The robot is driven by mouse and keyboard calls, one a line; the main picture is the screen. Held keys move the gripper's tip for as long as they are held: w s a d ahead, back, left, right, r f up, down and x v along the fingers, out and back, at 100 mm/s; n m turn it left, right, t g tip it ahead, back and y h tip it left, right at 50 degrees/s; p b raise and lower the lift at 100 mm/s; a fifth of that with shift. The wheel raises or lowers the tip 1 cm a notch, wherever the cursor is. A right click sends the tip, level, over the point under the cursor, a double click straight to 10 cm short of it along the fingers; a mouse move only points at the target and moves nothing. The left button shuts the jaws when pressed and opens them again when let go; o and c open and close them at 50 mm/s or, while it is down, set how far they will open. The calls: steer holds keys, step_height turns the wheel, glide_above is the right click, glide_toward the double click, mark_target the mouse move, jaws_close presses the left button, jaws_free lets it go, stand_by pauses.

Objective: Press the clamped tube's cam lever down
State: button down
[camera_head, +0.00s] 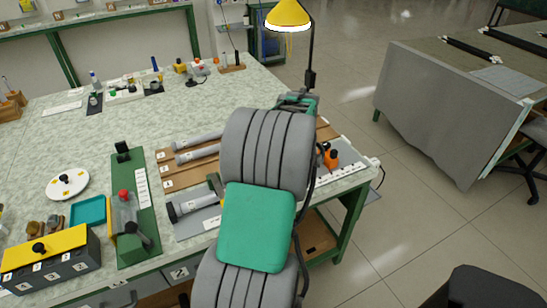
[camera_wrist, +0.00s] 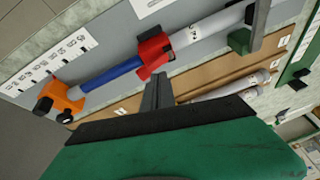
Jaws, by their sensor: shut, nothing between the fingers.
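In the wrist view a clamped tube (camera_wrist: 211,30) runs from the upper right down to the left, pale grey on one side of a red block (camera_wrist: 154,50) and blue on the other. A dark upright bar (camera_wrist: 260,22), which looks like the cam lever, stands by a green block (camera_wrist: 240,41) at the tube's right part. I cannot tell its angle well. My gripper (camera_wrist: 154,92) is shut and empty, its fingers just below the red block; I cannot tell if they touch. In the head view my arm hides the gripper and much of the tube.
An orange fitting with black knobs (camera_wrist: 66,99) sits at the tube's left end. Grey rods (camera_head: 198,141) lie on a brown board beside it. A green fixture (camera_head: 129,205), a teal tray (camera_head: 88,211) and a yellow-topped box (camera_head: 47,252) stand left. A yellow lamp (camera_head: 289,18) hangs behind.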

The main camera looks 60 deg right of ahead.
steer(key=s+d+r+p, duration=0.1)
steer(key=s+r, duration=0.4)
steer(key=r, duration=0.6)
steer(key=shift+r+p, duration=0.25)
steer(key=shift+p, duration=0.25)
steer(key=shift+s+d, duration=0.1)
